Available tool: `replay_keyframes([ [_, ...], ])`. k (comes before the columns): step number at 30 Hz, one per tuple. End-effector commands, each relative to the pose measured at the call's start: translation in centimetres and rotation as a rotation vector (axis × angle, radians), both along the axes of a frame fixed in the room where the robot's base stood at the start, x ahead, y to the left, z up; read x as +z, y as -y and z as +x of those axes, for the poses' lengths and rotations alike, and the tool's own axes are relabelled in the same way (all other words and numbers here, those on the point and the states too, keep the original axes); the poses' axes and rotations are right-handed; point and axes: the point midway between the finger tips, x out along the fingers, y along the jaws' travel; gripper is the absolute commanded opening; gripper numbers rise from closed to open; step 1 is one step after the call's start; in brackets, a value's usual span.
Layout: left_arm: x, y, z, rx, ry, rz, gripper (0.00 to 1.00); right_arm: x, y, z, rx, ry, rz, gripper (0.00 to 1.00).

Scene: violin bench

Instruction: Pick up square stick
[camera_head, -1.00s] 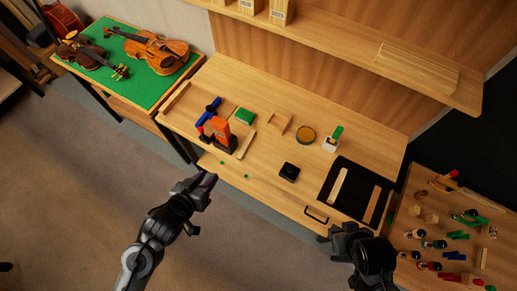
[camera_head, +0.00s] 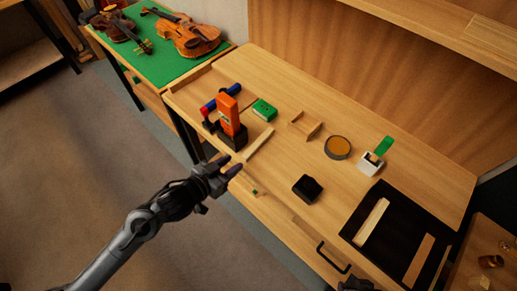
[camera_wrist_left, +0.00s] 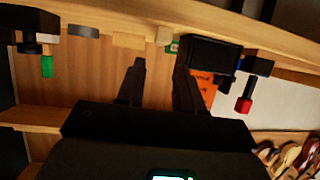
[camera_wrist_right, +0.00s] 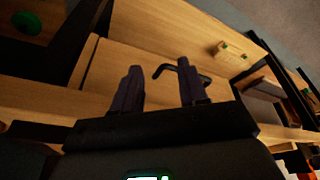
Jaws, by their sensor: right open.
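Several pale wooden sticks show in the head view. One (camera_head: 259,143) lies beside the orange tool. Two more, a lighter one (camera_head: 373,219) and a browner one (camera_head: 418,259), lie on the black mat (camera_head: 395,232). I cannot tell which is the square stick. My left gripper (camera_head: 229,168) is at the bench's front edge, near the stick by the orange tool. Its fingers stand apart and empty in the left wrist view (camera_wrist_left: 158,78). My right gripper, barely in the head view, is open and empty near a drawer handle in the right wrist view (camera_wrist_right: 157,75).
The orange tool (camera_head: 229,114) stands upright near my left gripper. A black block (camera_head: 307,188), a green box (camera_head: 264,110), a round tin (camera_head: 337,147) and a white holder (camera_head: 370,164) are on the bench. A drawer handle (camera_head: 332,259) sticks out in front.

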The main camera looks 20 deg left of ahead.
Motion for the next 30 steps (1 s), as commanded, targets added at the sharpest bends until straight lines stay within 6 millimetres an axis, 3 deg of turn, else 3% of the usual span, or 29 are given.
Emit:
replay_keyframes([
  [9,-1.6,1.3,3.6,0.001,0.005,-0.001,0.36,-1.2,0.0,0.0,0.000,0.001,-0.001,0.43],
  [17,-2.2,1.9,4.9,0.000,0.002,-0.002,0.36,-1.5,0.2,0.0,0.005,0.001,-0.009,0.43],
  [30,-3.8,3.2,9.1,0.000,0.002,-0.002,0.36,-3.1,0.2,0.0,0.006,0.002,-0.010,0.43],
])
